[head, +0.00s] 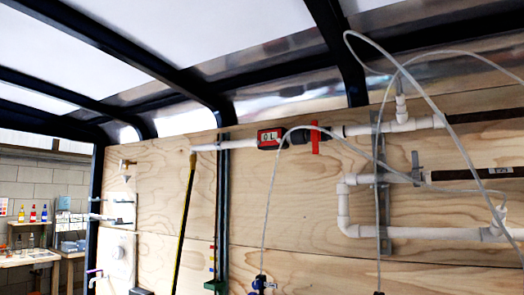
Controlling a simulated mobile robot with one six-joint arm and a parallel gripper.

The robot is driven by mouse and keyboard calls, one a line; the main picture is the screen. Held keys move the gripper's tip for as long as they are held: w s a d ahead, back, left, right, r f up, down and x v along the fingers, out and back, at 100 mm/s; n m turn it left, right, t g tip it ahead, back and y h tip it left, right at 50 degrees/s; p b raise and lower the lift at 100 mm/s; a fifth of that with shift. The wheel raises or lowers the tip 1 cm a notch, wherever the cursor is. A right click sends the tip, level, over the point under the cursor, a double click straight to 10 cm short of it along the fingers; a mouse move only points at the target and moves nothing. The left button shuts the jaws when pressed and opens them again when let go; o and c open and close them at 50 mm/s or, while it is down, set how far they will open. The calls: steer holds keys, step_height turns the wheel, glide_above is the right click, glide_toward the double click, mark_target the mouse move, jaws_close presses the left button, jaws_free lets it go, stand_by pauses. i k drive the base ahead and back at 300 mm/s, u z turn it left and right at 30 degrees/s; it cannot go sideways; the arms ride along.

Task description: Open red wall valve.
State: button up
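The red wall valve (315,138) sits on a white horizontal pipe (360,130) high on the plywood wall, near the middle of the head view. Its red handle stands upright, crosswise to the pipe. Just left of it on the same line is a red and black device (269,138) with a small display. A thin clear tube passes in front of the line near the valve and hides a little of it. My gripper is not in view.
White pipes and fittings (345,215) and a grey-handled valve (415,165) are on the wall at right. Clear tubes (430,105) loop out in front. A yellow-black pole (185,225) and a green upright (222,220) stand left. A bench (30,260) with bottles is at far left.

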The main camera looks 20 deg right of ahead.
mark_target(315, 138)
steer(key=i, duration=0.8)
steer(key=z, duration=1.4)
